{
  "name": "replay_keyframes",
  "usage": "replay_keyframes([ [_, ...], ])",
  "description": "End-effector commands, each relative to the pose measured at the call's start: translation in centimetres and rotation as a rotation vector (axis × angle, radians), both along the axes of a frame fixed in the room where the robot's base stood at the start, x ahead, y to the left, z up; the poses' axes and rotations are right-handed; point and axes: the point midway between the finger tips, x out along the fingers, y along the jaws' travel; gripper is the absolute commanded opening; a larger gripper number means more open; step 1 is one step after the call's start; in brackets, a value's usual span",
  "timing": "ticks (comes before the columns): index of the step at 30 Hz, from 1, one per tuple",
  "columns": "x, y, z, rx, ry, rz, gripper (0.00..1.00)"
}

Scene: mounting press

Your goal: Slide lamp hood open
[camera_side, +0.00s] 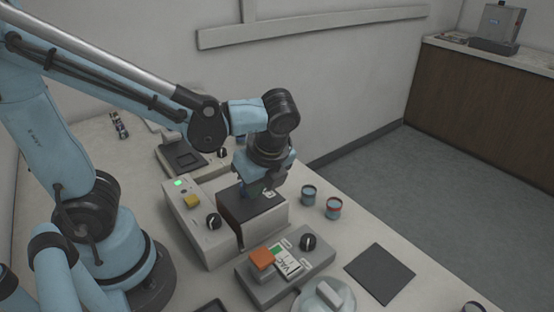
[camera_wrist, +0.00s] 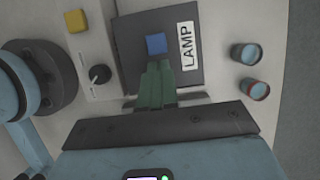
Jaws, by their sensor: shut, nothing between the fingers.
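The lamp hood (camera_side: 262,208) is a dark flat cover on top of a pale grey box. In the wrist view the hood (camera_wrist: 130,30) carries a white LAMP label (camera_wrist: 188,46) and a small blue tab (camera_wrist: 156,44). My gripper (camera_side: 258,190) is low over the hood in the side view, hiding part of its top. In the wrist view my gripper (camera_wrist: 157,66) has its greenish fingers together, empty, with the tips just beside the blue tab. I cannot tell whether they touch it.
A control panel with a yellow button (camera_side: 192,201) and black knob (camera_side: 213,221) adjoins the hood on the left. Two small jars (camera_side: 309,195) (camera_side: 333,207) stand to the right. A VAC box (camera_side: 285,268) with an orange switch is in front, and a dark mat (camera_side: 380,273) lies front right.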

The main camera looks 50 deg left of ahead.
Motion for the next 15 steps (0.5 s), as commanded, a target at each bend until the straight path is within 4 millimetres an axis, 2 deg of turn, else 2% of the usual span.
replay_keyframes([
  [15,0.02,0.89,0.02,0.000,0.000,0.002,0.00],
])
